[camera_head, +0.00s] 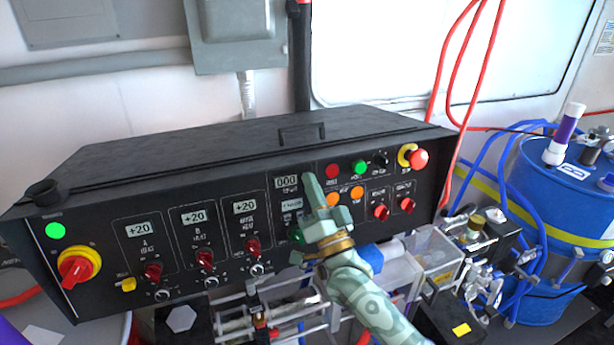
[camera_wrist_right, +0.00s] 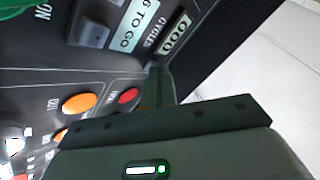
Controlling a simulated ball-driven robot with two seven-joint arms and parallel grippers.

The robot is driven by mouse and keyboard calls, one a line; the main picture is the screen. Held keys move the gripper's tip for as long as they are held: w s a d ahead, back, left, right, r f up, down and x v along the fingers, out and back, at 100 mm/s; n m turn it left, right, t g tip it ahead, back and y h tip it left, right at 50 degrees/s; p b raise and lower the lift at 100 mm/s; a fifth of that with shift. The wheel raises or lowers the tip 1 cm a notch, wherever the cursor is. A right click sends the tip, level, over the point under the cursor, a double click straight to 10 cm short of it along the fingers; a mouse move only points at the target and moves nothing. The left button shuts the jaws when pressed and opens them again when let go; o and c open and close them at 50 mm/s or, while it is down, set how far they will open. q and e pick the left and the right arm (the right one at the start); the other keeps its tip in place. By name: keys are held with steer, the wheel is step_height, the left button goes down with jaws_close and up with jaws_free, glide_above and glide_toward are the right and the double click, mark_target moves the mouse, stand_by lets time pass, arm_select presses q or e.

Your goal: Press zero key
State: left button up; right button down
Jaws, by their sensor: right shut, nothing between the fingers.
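The black control panel (camera_head: 110,255) carries a "000" cycle counter display (camera_head: 286,182), which also shows in the right wrist view (camera_wrist_right: 176,35). My right gripper (camera_head: 311,180) is shut and empty, its fingertips pointing up in front of the panel just right of the counter. In the right wrist view its fingertips (camera_wrist_right: 153,72) are close to the lower end of the counter. I cannot tell whether they touch the panel. A grey square button (camera_wrist_right: 94,33) sits beside the "TO GO" label. No key marked zero is readable; the gripper may hide it. My left gripper is out of view.
Red (camera_head: 333,171) and green (camera_head: 360,167) buttons and an orange button (camera_head: 357,193) lie right of the fingers. A red emergency knob (camera_head: 419,158) is at the far right. Hoses and a blue drum (camera_head: 560,200) stand to the right.

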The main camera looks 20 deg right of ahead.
steer(key=shift+s+r+p, duration=0.15)
steer(key=shift+s+p, duration=0.35)
steer(key=shift+s, duration=0.25)
steer(key=s+p, duration=0.2)
steer(key=s, duration=0.1)
steer(key=s+p, duration=0.1)
steer(key=s, duration=0.1)
steer(key=shift+a+r, duration=0.15)
steer(key=shift+r, duration=0.25)
steer(key=shift+w, duration=0.1)
